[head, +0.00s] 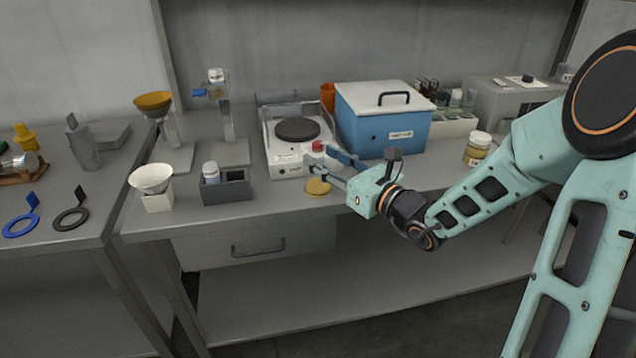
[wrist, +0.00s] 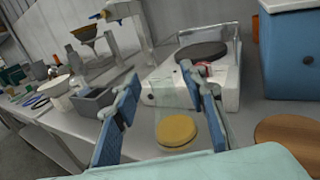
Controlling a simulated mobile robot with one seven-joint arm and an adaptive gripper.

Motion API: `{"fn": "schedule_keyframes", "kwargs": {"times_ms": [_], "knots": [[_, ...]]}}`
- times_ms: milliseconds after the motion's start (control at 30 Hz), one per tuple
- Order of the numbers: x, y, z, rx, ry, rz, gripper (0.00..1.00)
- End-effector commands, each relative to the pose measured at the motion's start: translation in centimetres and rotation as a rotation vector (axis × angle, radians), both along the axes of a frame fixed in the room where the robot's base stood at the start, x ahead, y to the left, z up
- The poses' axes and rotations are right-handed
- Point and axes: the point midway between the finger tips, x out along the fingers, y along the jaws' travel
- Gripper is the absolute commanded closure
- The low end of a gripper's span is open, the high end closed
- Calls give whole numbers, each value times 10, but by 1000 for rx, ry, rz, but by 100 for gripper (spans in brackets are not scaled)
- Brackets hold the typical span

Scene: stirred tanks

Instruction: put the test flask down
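The test flask (wrist: 174,96) shows only as a faint, clear glass shape between my fingers in the wrist view; its outline is hard to make out. My gripper (head: 332,164) has its two blue-padded fingers standing apart on either side of this glass; the fingers also show in the wrist view (wrist: 160,100). They are over the front of the bench, just before the hotplate. A round tan ring or disc (head: 318,187) lies flat on the bench below the fingertips; it also shows in the wrist view (wrist: 176,130).
A white hotplate (head: 288,160) with a dark round top stands just behind my fingers. A blue box (head: 372,134) with a white lid is to its right. A grey block (head: 228,190) holding a small jar is to the left. A yellow-labelled jar (head: 477,150) stands further right.

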Motion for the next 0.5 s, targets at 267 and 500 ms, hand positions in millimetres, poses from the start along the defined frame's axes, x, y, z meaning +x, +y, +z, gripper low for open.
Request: {"fn": "schedule_keyframes", "kwargs": {"times_ms": [267,500], "knots": [[16,15,-1,-1,1,-1,61],[16,15,0,-1,0,-1,71]]}}
